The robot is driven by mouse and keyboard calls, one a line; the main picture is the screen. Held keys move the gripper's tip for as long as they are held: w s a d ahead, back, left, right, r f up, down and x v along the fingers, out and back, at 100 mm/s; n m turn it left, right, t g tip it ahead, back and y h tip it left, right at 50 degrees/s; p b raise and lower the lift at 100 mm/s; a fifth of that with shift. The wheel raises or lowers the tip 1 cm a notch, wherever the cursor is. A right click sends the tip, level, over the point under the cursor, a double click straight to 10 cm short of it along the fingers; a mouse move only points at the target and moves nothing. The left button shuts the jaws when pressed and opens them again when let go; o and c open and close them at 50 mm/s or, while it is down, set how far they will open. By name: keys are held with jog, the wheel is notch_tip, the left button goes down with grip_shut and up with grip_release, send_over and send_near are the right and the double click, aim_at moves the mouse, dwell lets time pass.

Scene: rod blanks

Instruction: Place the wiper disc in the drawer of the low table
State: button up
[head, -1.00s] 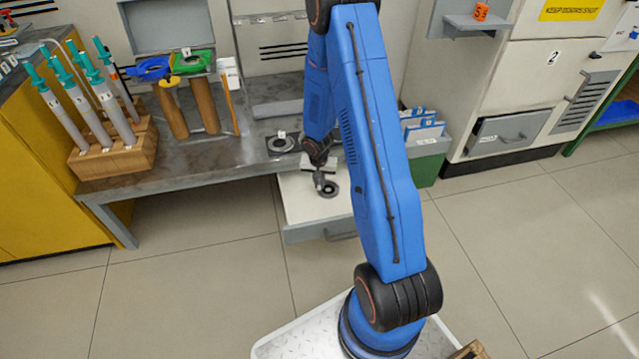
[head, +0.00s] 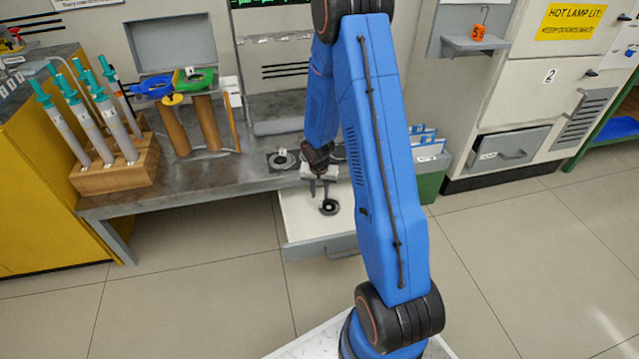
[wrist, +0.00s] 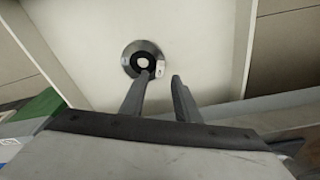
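The wiper disc, a dark ring with a pale centre (head: 329,207), lies flat on the pale floor of the open drawer (head: 296,222) of the low table (head: 200,190). It also shows in the wrist view (wrist: 133,53), with a small white tag at its right edge. My gripper (head: 320,193) is above the drawer, just beyond the disc. In the wrist view its two fingers (wrist: 161,78) are apart with nothing between them. The left fingertip overlaps the disc's near edge; I cannot tell whether it touches.
Another ring-shaped piece (head: 283,160) lies on the tabletop behind the drawer. A wooden block (head: 115,170) with several teal-topped tools stands at the left. A green bin (head: 430,175) stands right of the table. Floor in front of the drawer is clear.

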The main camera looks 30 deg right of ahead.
jog(key=s+a+r+n+t, duration=0.15)
jog(key=s+r, duration=0.25)
jog(key=r, duration=0.6)
jog(key=s+a+r+n, duration=0.1)
jog(key=s+a+r, duration=0.25)
jog(key=r, duration=0.65)
jog(key=s+a+r+n, duration=0.15)
jog(key=s+r, duration=0.35)
jog(key=r, duration=0.5)
jog(key=s+a+r+n+t, duration=0.1)
jog(key=s+r, duration=0.4)
jog(key=s, duration=0.5)
jog(key=s+a+r+n+t+y, duration=0.1)
jog(key=s+a+r, duration=0.4)
jog(key=s, duration=0.5)
jog(key=shift+s+a+n, duration=0.35)
jog(key=shift+a+n, duration=0.3)
jog(key=shift+n, duration=0.25)
jog(key=shift+c, duration=0.2)
